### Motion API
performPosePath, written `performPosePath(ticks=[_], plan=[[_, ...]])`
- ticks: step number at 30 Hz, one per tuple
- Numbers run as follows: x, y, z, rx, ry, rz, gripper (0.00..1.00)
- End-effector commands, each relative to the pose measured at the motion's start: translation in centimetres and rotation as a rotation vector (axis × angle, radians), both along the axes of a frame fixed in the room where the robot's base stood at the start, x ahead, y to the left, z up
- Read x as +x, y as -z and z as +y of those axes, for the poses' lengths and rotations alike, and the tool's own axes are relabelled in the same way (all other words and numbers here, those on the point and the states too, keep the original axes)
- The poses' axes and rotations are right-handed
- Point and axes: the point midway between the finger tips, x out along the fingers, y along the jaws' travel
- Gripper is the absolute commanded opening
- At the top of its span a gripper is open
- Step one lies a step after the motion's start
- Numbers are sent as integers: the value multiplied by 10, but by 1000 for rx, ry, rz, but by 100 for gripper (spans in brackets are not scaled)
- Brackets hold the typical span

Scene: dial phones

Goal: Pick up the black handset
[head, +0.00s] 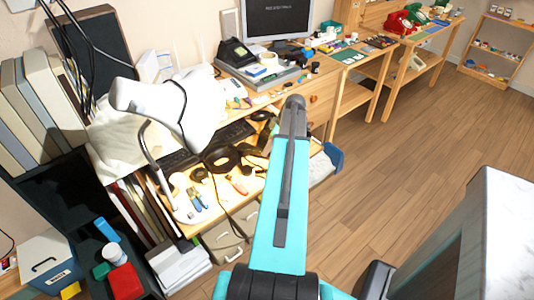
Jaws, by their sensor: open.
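A black dial phone (237,53) sits on a grey flat box at the back of the desk, left of the monitor, in the head view. A black handset appears to lie across its top, but it is too small to tell apart clearly from the body. My teal and black arm reaches up the middle of the view, to the right of and nearer than the phone. My gripper cannot be made out.
A white desk lamp (185,108) and a monitor (278,20) stand on the cluttered desk, with dark cables at upper left. A red phone (399,23) and a green phone (418,14) stand on a farther table. The wooden floor (420,120) at right is clear.

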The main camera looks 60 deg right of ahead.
Motion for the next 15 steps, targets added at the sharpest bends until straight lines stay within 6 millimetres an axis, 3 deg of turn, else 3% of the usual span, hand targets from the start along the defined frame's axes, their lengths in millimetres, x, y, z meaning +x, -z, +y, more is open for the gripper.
performPosePath(ticks=[8, 15], plan=[[1, 2, 1, 1, 0, 0, 47], [5, 18, 2, 3, -1, 1, 47]])
